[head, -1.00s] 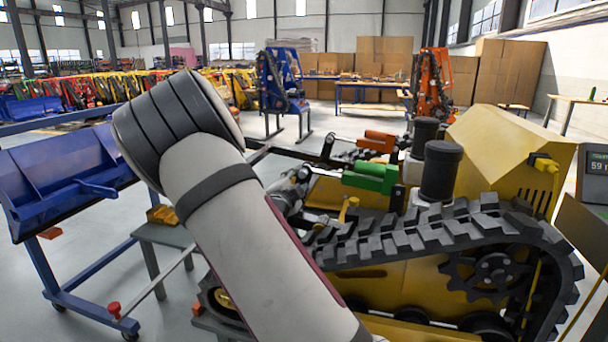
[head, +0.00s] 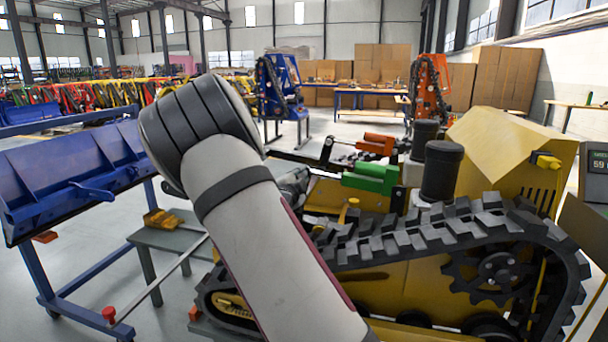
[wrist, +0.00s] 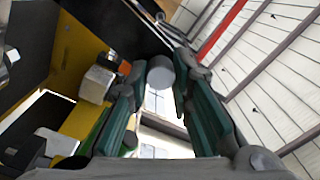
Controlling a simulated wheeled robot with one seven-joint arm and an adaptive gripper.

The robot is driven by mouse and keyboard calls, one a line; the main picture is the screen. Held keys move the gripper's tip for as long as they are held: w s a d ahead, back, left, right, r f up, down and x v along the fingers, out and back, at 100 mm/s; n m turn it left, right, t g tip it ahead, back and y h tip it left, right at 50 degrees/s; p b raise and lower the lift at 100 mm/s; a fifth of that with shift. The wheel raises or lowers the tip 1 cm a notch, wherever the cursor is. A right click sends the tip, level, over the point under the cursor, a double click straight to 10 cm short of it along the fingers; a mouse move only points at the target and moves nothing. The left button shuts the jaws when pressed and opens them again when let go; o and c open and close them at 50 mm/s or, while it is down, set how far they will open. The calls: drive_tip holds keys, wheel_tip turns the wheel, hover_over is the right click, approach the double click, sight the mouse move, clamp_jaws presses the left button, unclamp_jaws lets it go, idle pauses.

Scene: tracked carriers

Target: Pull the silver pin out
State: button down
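A short grey cylinder (wrist: 160,73), which looks like the end of the silver pin, shows in the wrist view between the far ends of my gripper's fingers. My gripper (wrist: 161,92) is open, with one teal-padded finger on each side of the cylinder. A narrow gap shows beside the cylinder, and I cannot tell whether either finger touches it. In the head view, my arm hides most of my gripper and the pin. The yellow tracked carrier (head: 400,290) stands right of my arm.
Green (head: 371,179) and orange (head: 377,143) blocks and black cylinders (head: 440,170) stand on the carrier. A blue bucket (head: 70,180) on a blue stand is at the left. A grey bench (head: 170,235) holds a yellow part (head: 163,219). Open floor lies at the lower left.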

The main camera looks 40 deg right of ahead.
drive_tip(key=shift+a, duration=0.1)
drive_tip(key=v, duration=0.7)
drive_tip(key=shift+s, duration=0.15)
idle(1.6)
drive_tip(key=shift+s+a, duration=0.1)
drive_tip(key=shift+a, duration=0.15)
drive_tip(key=shift+v, duration=1.7)
